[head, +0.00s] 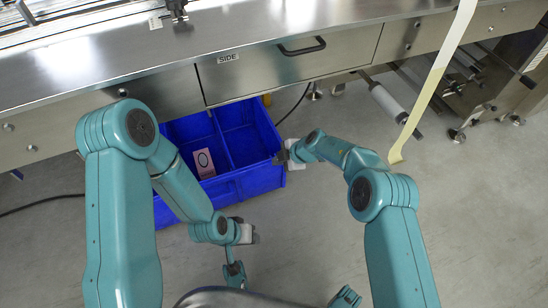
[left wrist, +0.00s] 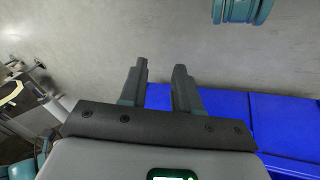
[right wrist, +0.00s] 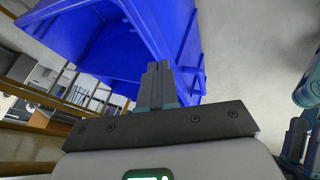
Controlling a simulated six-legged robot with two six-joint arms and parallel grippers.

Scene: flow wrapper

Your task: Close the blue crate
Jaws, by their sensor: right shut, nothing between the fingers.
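The blue crate (head: 240,186) stands on the floor below the steel machine, its top open and its inside divided by a wall. A pink and white card-like piece (head: 204,163) with a dark oval is inside. My right gripper (head: 281,158) is at the crate's right edge; its fingers (right wrist: 158,82) are together and empty, overlapping the blue wall (right wrist: 178,35) in the right wrist view. Whether they touch it I cannot tell. My left gripper (head: 255,237) is in front of the crate; its fingers (left wrist: 160,78) are apart and empty, with the crate (left wrist: 285,120) beyond. I see no separate lid.
The steel machine (head: 120,75) with a drawer (head: 290,65) overhangs the crate's back. A pale film strip (head: 436,75) hangs at the right. A black cable (head: 40,203) lies on the floor at the left. The floor (head: 480,200) at the right is clear.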

